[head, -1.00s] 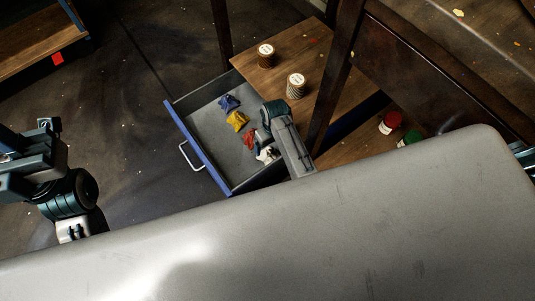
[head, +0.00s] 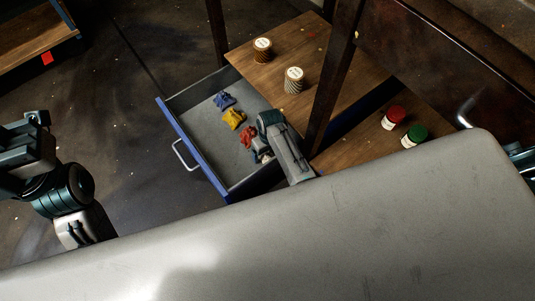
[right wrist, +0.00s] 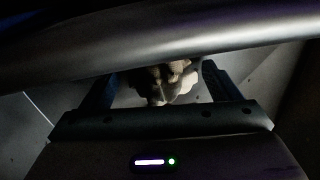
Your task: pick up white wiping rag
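The white wiping rag (right wrist: 165,86) is a crumpled pale bundle in the open drawer. The right wrist view shows it between the two dark fingers of my right gripper (right wrist: 158,78). The fingers stand apart, one on each side of it, with a small gap at the left finger. In the head view my right gripper (head: 261,151) reaches into the drawer's near right corner and hides most of the rag. My left arm's dark end (head: 38,119) shows at the left edge, away from the drawer; its fingers are not clear.
Two stacks of discs (head: 262,50) stand on the wooden top. Red-capped (head: 394,117) and green-capped (head: 414,136) jars stand to the right.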

